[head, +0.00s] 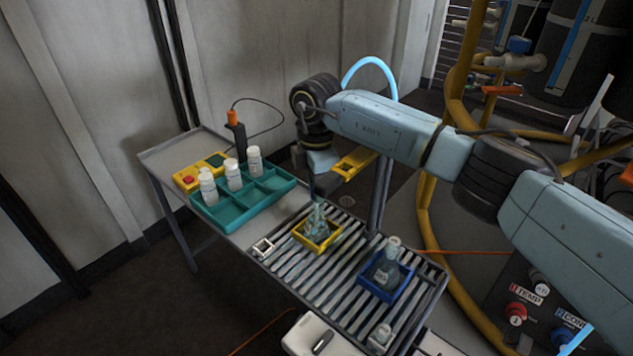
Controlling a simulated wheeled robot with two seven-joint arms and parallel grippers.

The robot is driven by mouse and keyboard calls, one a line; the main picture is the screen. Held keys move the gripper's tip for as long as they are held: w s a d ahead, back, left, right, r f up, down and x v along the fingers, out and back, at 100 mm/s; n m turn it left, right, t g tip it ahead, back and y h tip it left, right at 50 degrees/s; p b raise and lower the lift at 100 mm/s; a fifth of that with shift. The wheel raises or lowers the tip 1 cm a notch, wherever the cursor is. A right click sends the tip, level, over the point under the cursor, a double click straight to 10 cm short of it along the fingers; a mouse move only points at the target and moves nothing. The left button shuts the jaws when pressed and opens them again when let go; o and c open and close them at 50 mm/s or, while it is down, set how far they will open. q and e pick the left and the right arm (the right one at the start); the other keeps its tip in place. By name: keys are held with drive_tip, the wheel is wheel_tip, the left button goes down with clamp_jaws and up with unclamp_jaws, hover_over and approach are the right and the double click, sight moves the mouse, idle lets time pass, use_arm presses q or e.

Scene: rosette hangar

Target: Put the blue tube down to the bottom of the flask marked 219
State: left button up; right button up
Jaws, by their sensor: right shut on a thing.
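The blue tube (369,61) shows as a bright light-blue arc behind my right forearm; its middle is hidden by the arm. My right gripper (313,188) points down, shut on the tube, just above a clear flask (317,222) in a yellow holder. The held tube end is too small and dark to make out, and I cannot tell whether it is inside the neck. A second clear flask (386,272) stands in a blue holder (404,284) to the right. I cannot read the number on either flask. My left gripper is not in view.
The flasks stand on a slatted roller table (337,276). A teal tray (236,212) with several white bottles and a yellow box (187,179) are at the left. Yellow pipes (430,215) stand at the right.

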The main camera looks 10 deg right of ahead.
drive_tip(key=o, duration=1.5)
drive_tip(key=shift+r, duration=0.1)
drive_tip(key=shift+r+p, duration=2.8)
drive_tip(key=shift+r, duration=0.05)
